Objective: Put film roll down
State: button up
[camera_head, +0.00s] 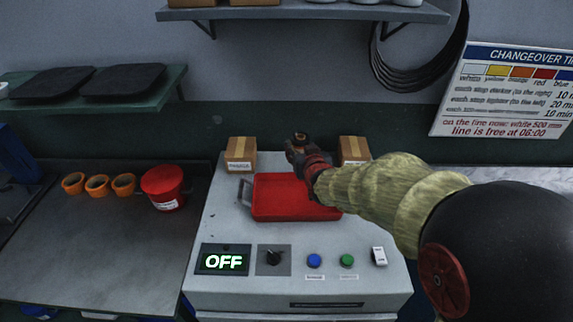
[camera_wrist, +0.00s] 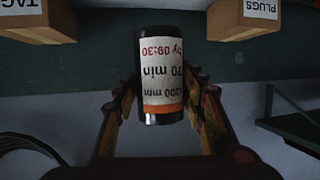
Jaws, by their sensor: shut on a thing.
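The film roll (camera_wrist: 161,75) is a dark cylinder with a white label and an orange band; the label's print appears upside down in the wrist view. My gripper (camera_wrist: 166,95) is shut on it, one finger on each side. In the head view my gripper (camera_head: 301,148) is above the far edge of a red tray (camera_head: 278,200), between two cardboard boxes. A small dark end (camera_head: 301,137) shows at the gripper there, too small to make out clearly. The tray sits on a grey machine top and looks empty where visible; my arm hides its right part.
Cardboard boxes stand at the back left (camera_head: 241,154) and back right (camera_head: 354,150) of the machine. A control panel with an OFF display (camera_head: 223,261) is at the front.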

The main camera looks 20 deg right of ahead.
jog(key=w+f+b, duration=0.1)
jog(key=w+f, duration=0.1)
jog(key=w, duration=0.1)
jog(key=w+f, duration=0.3)
jog(key=w+f+b, duration=0.1)
jog(key=w+f, duration=0.1)
jog(key=shift+w+a+f+b, duration=0.2)
jog(key=shift+w+f+b, duration=0.1)
jog(key=shift+w+f, duration=0.1)
jog(key=shift+f+b, duration=0.35)
jog(key=shift+f, duration=1)
jog(key=shift+f, duration=0.15)
jog(key=o, duration=1.3)
